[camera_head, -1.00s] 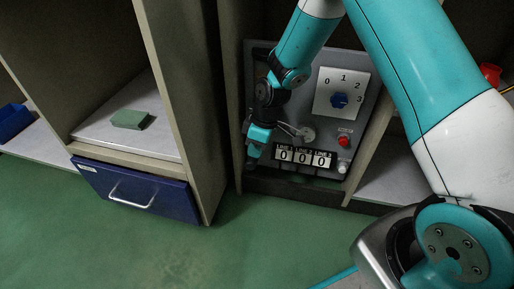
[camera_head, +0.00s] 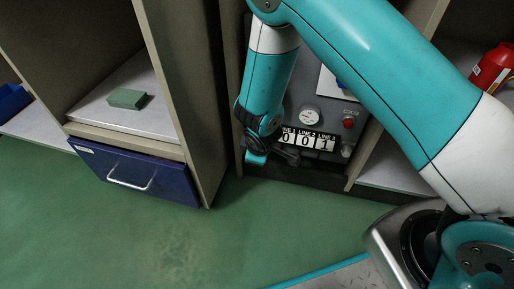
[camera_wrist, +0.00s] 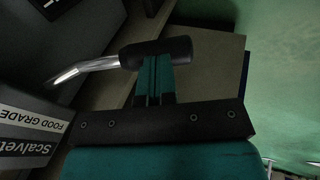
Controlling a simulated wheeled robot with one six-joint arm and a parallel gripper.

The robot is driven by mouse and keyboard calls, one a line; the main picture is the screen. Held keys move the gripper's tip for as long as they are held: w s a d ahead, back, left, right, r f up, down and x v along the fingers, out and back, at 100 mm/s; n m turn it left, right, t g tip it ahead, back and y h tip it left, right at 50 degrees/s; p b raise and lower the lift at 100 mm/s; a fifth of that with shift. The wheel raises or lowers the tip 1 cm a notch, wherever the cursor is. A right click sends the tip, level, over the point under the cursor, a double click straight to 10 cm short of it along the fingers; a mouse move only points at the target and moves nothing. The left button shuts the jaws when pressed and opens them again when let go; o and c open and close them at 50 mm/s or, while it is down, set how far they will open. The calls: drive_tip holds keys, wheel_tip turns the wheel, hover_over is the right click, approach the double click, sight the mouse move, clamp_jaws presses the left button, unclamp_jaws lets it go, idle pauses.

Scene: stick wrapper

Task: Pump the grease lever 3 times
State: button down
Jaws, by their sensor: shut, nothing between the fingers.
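The grease lever shows in the wrist view as a black grip (camera_wrist: 168,51) on a bent chrome rod (camera_wrist: 85,70). My gripper (camera_wrist: 153,62) is shut and empty. Its fingertips overlap the grip in that view; I cannot tell whether they press on it. In the head view my gripper (camera_head: 254,159) is low at the left side of the grey panel (camera_head: 318,86), pointing down. The lever is hard to make out there. The counters (camera_head: 310,140) read 0, 0 and 1, with the left one partly hidden by my arm. The selector dial is mostly hidden.
A gauge (camera_head: 309,117) and a red button (camera_head: 348,123) sit on the panel above the counters. A cabinet wall (camera_head: 204,120) stands close left of my gripper. A blue drawer (camera_head: 135,174) is further left. The green floor in front is clear.

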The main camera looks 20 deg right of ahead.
drive_tip(key=shift+w+d+f, duration=0.1)
drive_tip(key=shift+w+f, duration=0.1)
drive_tip(key=shift+f, duration=0.5)
drive_tip(key=shift+s+r+p, duration=0.1)
drive_tip(key=shift+r+p, duration=0.25)
drive_tip(key=shift+r, duration=0.05)
drive_tip(key=p+v, duration=0.8)
drive_tip(key=v, duration=0.5)
drive_tip(key=shift+s+a+r, duration=0.15)
drive_tip(key=shift+s+a, duration=0.15)
drive_tip(key=shift+s, duration=0.3)
